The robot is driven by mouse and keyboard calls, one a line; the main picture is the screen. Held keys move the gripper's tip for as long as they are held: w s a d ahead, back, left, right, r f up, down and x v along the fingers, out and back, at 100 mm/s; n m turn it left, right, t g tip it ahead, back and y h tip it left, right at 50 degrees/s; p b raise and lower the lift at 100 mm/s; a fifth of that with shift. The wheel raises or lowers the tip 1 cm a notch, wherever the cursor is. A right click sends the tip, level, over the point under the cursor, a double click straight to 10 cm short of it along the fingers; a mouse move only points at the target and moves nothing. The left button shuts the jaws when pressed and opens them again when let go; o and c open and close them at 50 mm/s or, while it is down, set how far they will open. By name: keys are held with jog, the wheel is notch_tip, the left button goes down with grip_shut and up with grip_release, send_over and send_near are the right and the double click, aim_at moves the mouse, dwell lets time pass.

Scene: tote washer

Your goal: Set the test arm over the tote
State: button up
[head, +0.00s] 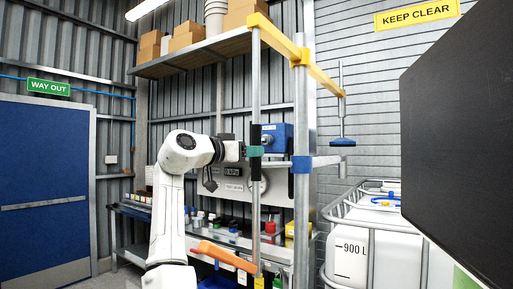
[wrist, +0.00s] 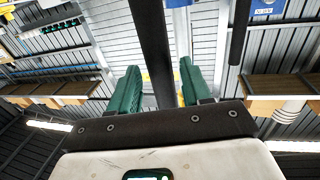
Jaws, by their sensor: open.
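The test arm is a yellow beam (head: 325,80) on a thick silver post (head: 302,130). A thin rod hangs from its near end, with a black grip (head: 255,134) midway and an orange lever (head: 225,256) near the bottom. A second rod with a blue foot (head: 342,143) hangs from its far end. The white caged tote (head: 348,255), marked 900 L, stands at right, below the foot; whether the foot is directly over it I cannot tell. My gripper (head: 255,151) is open at the black grip. In the wrist view, the black bar (wrist: 154,45) passes between the green fingers (wrist: 160,85).
A large dark panel (head: 460,130) fills the right foreground. Behind my gripper are a blue box (head: 279,137) and a bench (head: 135,212) with bottles. A shelf of cartons (head: 187,36) is above. A blue door (head: 45,190) stands left, with open space before it.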

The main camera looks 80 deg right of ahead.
jog(key=x, duration=0.3)
jog(key=shift+d+p, duration=0.1)
jog(key=shift+p, duration=0.25)
grip_shut()
dwell(0.4)
